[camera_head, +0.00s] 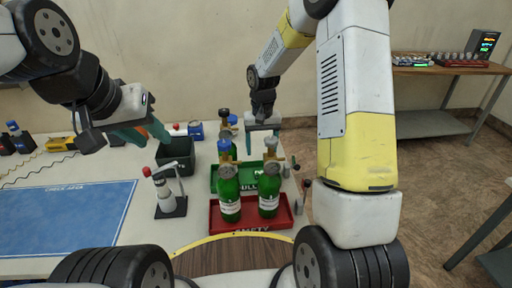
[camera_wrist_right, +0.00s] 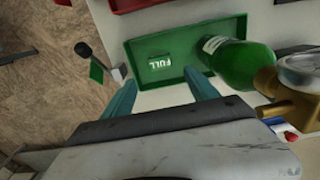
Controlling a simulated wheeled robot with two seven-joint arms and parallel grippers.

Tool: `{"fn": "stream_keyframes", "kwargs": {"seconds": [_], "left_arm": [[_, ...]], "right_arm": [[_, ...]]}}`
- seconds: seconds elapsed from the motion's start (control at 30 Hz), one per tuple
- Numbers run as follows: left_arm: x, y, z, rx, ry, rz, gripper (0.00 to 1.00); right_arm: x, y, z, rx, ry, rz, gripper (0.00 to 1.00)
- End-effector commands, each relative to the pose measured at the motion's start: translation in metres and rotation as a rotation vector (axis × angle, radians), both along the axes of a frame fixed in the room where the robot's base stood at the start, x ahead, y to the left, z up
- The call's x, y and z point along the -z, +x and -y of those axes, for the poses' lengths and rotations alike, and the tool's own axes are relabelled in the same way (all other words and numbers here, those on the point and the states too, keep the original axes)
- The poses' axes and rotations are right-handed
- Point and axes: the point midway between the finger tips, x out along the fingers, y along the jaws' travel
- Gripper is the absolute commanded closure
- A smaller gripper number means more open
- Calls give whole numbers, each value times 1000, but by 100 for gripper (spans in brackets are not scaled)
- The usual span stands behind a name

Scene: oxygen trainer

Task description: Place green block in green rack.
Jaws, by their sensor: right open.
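The green rack is a green tray marked FULL (camera_head: 248,186), behind the red tray. It also shows in the right wrist view (camera_wrist_right: 150,92). A green cylinder (camera_wrist_right: 245,64) with a brass valve stands at one end of it, and the other end is bare. A small flat green piece (camera_wrist_right: 97,71) lies outside the tray beside a black-knobbed rod; I cannot tell whether it is the green block. My right gripper (camera_head: 263,129) is open and empty, its fingers (camera_wrist_right: 160,84) near the tray's edge.
Two green cylinders (camera_head: 229,197) (camera_head: 269,193) stand in the red tray (camera_head: 284,214) in front. A side bench (camera_head: 430,70) stands at the back right.

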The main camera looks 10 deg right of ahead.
Motion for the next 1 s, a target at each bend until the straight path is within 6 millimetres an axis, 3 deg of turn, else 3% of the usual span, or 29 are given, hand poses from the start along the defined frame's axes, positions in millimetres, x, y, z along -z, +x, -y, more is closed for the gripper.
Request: {"fn": "stream_keyframes", "kwargs": {"seconds": [0.23,0.37,0.5,0.7,0.83,1.0], "left_arm": [[0,0,0,0,0,0,64],[0,0,0,0,0,0,64],[0,0,0,0,0,0,64],[0,0,0,0,0,0,64],[0,0,0,0,0,0,64],[0,0,0,0,0,0,64]], "right_arm": [[-28,-3,2,-1,2,14,32],[-67,-18,8,-4,15,67,32],[-124,-54,17,-9,39,156,32],[-185,-118,26,-21,83,290,32],[-211,-162,30,-32,113,379,32],[-226,-210,31,-45,153,480,32]]}}
